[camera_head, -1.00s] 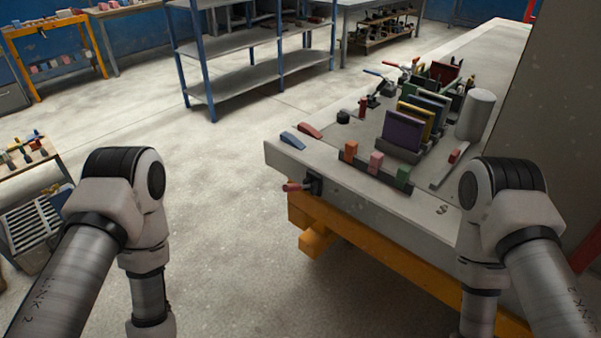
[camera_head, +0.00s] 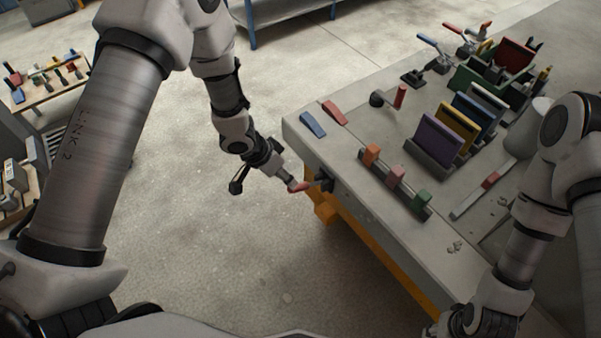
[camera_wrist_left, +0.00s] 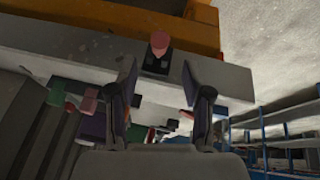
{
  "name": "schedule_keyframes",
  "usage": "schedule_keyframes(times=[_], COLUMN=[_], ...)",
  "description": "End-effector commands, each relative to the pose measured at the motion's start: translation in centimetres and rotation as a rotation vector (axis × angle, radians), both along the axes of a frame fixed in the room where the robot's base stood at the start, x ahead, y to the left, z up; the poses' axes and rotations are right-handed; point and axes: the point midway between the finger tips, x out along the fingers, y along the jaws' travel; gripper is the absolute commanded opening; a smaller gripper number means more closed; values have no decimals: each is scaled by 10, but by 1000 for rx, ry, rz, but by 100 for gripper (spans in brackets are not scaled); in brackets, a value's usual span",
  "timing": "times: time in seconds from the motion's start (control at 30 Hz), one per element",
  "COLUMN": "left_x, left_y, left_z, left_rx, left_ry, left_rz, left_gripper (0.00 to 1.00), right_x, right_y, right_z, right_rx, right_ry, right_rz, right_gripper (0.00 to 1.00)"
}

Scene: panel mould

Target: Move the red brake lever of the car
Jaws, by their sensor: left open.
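A red-handled lever (camera_head: 299,188) sticks out from a black mount (camera_head: 324,180) on the front face of the grey bench, near its left corner. In the left wrist view its rounded red end (camera_wrist_left: 159,42) lies ahead, between the line of the two fingers. My left gripper (camera_head: 284,174) is at the lever's outer end, seen small and partly edge-on in the head view. In the wrist view the left gripper (camera_wrist_left: 157,76) is open, with nothing between its fingers. I cannot tell whether a finger touches the lever. My right gripper is out of the frame.
The bench top (camera_head: 300,140) carries a blue pedal (camera_head: 312,123), a red pedal (camera_head: 334,112), a row of coloured switches (camera_head: 396,175), a slider (camera_head: 475,195) and upright coloured panels (camera_head: 440,140). An orange beam (camera_head: 370,255) runs below.

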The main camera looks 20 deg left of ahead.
Motion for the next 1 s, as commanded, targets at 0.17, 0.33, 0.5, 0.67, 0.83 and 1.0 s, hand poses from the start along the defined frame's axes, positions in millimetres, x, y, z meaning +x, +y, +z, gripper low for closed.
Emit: schedule_keyframes(times=[0.17,0.33,0.5,0.67,0.83,1.0], left_x=[4,12,17,17,17,17], left_y=[-9,-20,-26,-26,-26,-26], left_z=[-25,-54,-70,-71,-71,-71], left_rx=[1,1,0,-1,-1,-1], left_ry=[4,3,2,2,2,2], left_rz=[-2,-1,-1,0,0,0], left_gripper=[50,50,50,50,11,0], right_x=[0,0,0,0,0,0], right_y=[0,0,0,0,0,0], right_z=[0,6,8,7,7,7], right_rx=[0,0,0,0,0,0], right_ry=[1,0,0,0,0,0], right_rz=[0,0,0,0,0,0], right_gripper=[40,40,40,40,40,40])
